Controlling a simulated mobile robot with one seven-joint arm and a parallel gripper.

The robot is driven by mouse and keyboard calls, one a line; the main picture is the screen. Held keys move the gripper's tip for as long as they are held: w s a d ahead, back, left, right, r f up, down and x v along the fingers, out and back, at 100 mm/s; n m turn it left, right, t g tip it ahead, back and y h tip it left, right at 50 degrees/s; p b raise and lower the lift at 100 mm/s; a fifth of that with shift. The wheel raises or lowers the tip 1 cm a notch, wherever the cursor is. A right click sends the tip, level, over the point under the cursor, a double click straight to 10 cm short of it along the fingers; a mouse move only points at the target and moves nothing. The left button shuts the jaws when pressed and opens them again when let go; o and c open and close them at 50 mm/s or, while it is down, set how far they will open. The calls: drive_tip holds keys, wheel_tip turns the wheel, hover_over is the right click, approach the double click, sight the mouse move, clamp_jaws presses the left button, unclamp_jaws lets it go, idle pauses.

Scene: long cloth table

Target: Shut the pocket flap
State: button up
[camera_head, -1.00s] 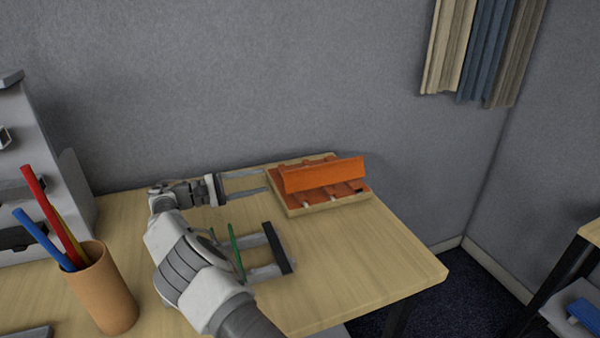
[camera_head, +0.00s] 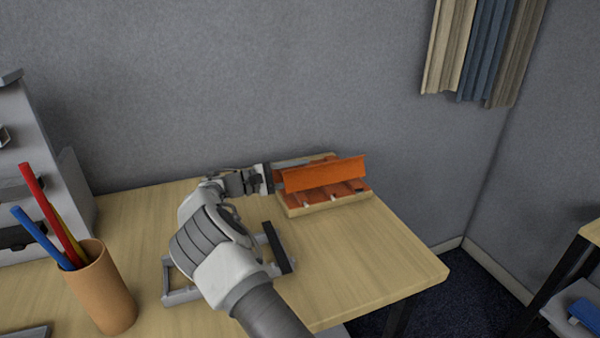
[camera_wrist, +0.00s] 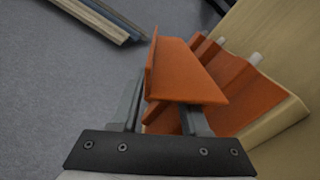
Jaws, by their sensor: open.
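An orange pocket flap (camera_head: 322,173) stands raised over an orange pocket piece (camera_head: 335,192) on a light wooden board (camera_head: 318,207) at the table's back edge. The flap also shows in the wrist view (camera_wrist: 185,72), with the orange pocket (camera_wrist: 240,88) beyond it to the right. My gripper (camera_head: 285,172) is open at the left end of the flap. In the wrist view its two fingers (camera_wrist: 160,118) reach toward the flap's near end, one on each side, partly hidden by the flap. I cannot tell whether they touch it.
A grey frame-like stand (camera_head: 277,247) is on the table (camera_head: 375,250), partly behind my arm. A tan cup (camera_head: 103,290) with coloured sticks is at the left. A grey wall is close behind the board; cloth strips (camera_head: 480,50) hang upper right. The table's right front is clear.

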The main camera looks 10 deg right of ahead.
sight(306, 176)
drive_tip(key=shift+c, duration=0.3)
clamp_jaws()
drive_tip(key=shift+s, duration=0.1)
drive_tip(key=m+b, duration=0.2)
drive_tip(key=m, duration=0.1)
drive_tip(key=shift+s+r+b, duration=0.3)
drive_tip(key=shift+s+b, duration=0.1)
drive_tip(key=m+b, duration=0.1)
drive_tip(key=s+m+b, duration=0.1)
drive_tip(key=m+b, duration=0.1)
drive_tip(key=shift+s+d+r+m, duration=0.15)
drive_tip(key=shift+s+r+m, duration=0.1)
drive_tip(key=shift+r+m, duration=0.05)
drive_tip(key=s+m+b, duration=0.1)
drive_tip(key=m+b, duration=0.1)
drive_tip(key=s+m+b, duration=0.1)
drive_tip(key=m+b, duration=0.1)
drive_tip(key=b, duration=0.1)
drive_tip(key=shift+d+r+m, duration=0.15)
drive_tip(key=shift+d+m, duration=0.05)
drive_tip(key=shift+m, duration=0.2)
drive_tip(key=shift+s+d+r+m+b, duration=0.1)
drive_tip(key=shift+s+m+b, duration=0.4)
drive_tip(key=shift+m+b, duration=0.6)
